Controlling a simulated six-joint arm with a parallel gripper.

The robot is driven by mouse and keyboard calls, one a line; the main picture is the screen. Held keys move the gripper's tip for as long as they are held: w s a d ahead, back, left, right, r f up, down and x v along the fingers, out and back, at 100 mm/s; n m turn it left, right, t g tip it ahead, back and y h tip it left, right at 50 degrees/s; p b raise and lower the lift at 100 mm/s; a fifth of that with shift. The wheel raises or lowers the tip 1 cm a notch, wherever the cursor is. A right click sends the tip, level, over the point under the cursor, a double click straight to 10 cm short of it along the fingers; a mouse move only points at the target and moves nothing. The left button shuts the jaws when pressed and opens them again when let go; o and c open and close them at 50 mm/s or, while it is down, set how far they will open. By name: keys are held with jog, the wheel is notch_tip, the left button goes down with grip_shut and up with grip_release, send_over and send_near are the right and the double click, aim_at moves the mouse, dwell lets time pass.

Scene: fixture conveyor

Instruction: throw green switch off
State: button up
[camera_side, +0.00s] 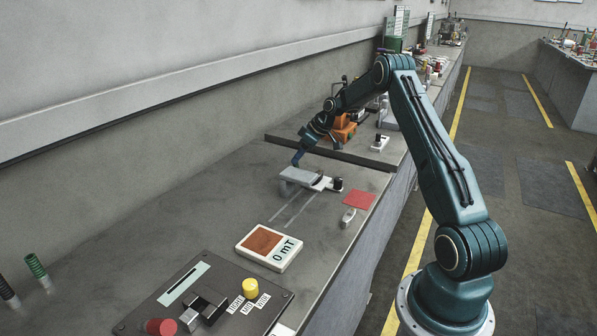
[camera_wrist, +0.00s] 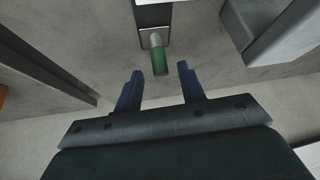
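The green switch shows in the wrist view as a short lever with a green end (camera_wrist: 160,62) and a pale metal stem, on a dark and white base (camera_wrist: 154,16). I cannot make it out in the side view, around my gripper's tip. My gripper (camera_wrist: 160,69) is open, its two blue fingers apart, with the green end in the gap between the fingertips in the picture. I cannot tell how near the fingers are in depth, and no contact shows. In the side view my gripper (camera_side: 298,159) points down at the bench behind a grey block (camera_side: 301,176).
A dark raised bar (camera_side: 330,153) crosses the bench beyond my gripper. An orange device (camera_side: 343,130) stands past it.

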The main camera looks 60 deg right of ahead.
jog(key=v, duration=0.8)
jog(key=shift+s+r, duration=0.2)
jog(key=shift+r, duration=0.1)
jog(key=s+a+r, duration=0.2)
jog(key=a+r, duration=0.3)
jog(key=a, duration=0.4)
jog(key=s+a+r+g+h, duration=0.1)
jog(key=s+a+r, duration=0.1)
jog(key=a+r, duration=0.5)
jog(key=s+a+r, duration=0.3)
jog(key=a+r, duration=0.1)
jog(key=a, duration=0.6)
jog(key=s+a+f+m, duration=0.1)
jog(key=s+a, duration=0.5)
jog(key=s, duration=0.5)
jog(key=s+a+f+m, duration=0.1)
jog(key=s+a, duration=0.5)
jog(key=s, duration=0.5)
jog(key=shift+h, duration=0.3)
